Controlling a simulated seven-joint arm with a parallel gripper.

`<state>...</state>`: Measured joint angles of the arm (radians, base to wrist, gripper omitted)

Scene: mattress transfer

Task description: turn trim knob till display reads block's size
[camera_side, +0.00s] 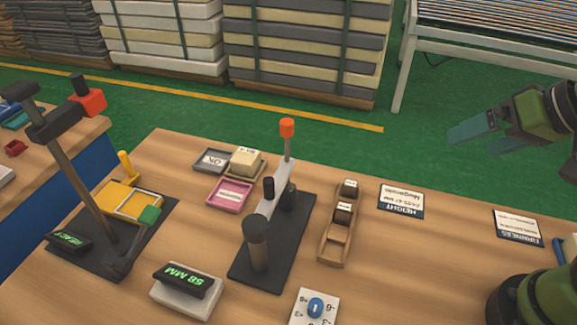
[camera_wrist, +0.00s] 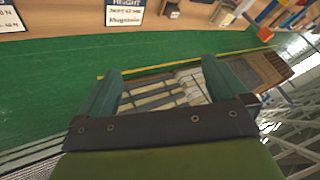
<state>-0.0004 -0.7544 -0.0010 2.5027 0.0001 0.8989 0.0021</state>
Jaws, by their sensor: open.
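The trim knob (camera_side: 316,307) is a blue dial on a white numbered plate at the bottom edge of the side view, partly cut off. The display (camera_side: 180,282), on a white base, shows green digits that look like 58 MM. A cream foam block (camera_side: 246,162) sits in a tray at the back of the table; its small label is not legible. My gripper (camera_side: 472,131) is open and empty, high at the right, well away from knob and block. In the wrist view its two teal fingers stand wide apart, with nothing between them (camera_wrist: 162,82).
A black-based press (camera_side: 272,240) with an orange-tipped lever stands mid-table. A dark stand (camera_side: 75,125) with a yellow tray and READY display is at left. A wooden rack (camera_side: 336,245), HEIGHT card (camera_side: 402,200) and FIRMNESS card (camera_side: 518,228) lie to the right. Mattress stacks stand behind.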

